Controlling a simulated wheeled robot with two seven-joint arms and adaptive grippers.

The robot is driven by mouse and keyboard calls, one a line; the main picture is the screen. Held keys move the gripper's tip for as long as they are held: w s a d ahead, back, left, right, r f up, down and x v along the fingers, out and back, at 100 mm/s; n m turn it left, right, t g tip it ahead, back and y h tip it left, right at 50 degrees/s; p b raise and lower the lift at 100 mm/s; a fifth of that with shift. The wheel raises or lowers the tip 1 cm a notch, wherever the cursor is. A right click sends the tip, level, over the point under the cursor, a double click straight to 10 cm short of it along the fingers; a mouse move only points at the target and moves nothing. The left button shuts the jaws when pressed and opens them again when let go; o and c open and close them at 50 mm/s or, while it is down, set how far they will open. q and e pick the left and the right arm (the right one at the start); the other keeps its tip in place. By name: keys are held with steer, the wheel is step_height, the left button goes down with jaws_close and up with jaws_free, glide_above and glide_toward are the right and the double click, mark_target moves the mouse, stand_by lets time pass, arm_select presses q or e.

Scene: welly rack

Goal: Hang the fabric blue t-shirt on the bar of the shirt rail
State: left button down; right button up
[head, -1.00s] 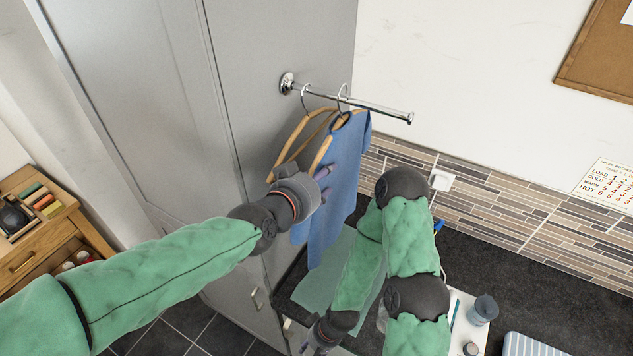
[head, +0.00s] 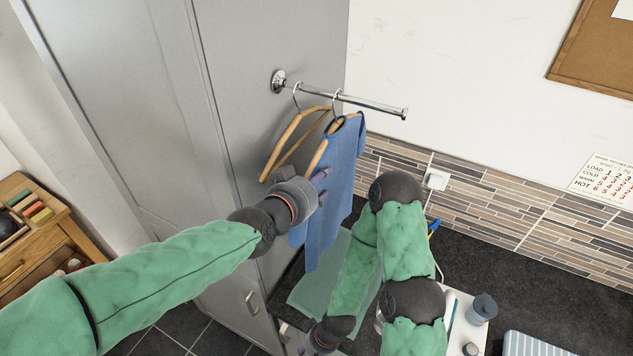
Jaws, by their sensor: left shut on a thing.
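The blue t-shirt (head: 336,165) hangs on a wooden hanger below the shirt rail's metal bar (head: 370,102). The hanger's metal hook (head: 335,99) is at the bar and looks to be over it; contact is too small to tell. My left gripper (head: 318,188) is shut on the t-shirt at its left side, near the hanger's lower end; the fingertips are partly hidden. My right gripper (head: 322,342) is low in the picture, mostly cut off by its own arm and the frame edge, away from the shirt.
An empty wooden hanger (head: 285,145) hangs on the bar, left of the shirt. A grey cabinet (head: 230,90) carries the rail. Below are a dark counter (head: 500,285), a dark blue-grey cup (head: 482,308) and a striped item (head: 532,345). The bar's right end is free.

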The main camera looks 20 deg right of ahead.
arm_select(q)
steer(key=shift+r, duration=0.1)
steer(key=shift+c, duration=2.4)
jaws_free()
steer(key=v, duration=1.2)
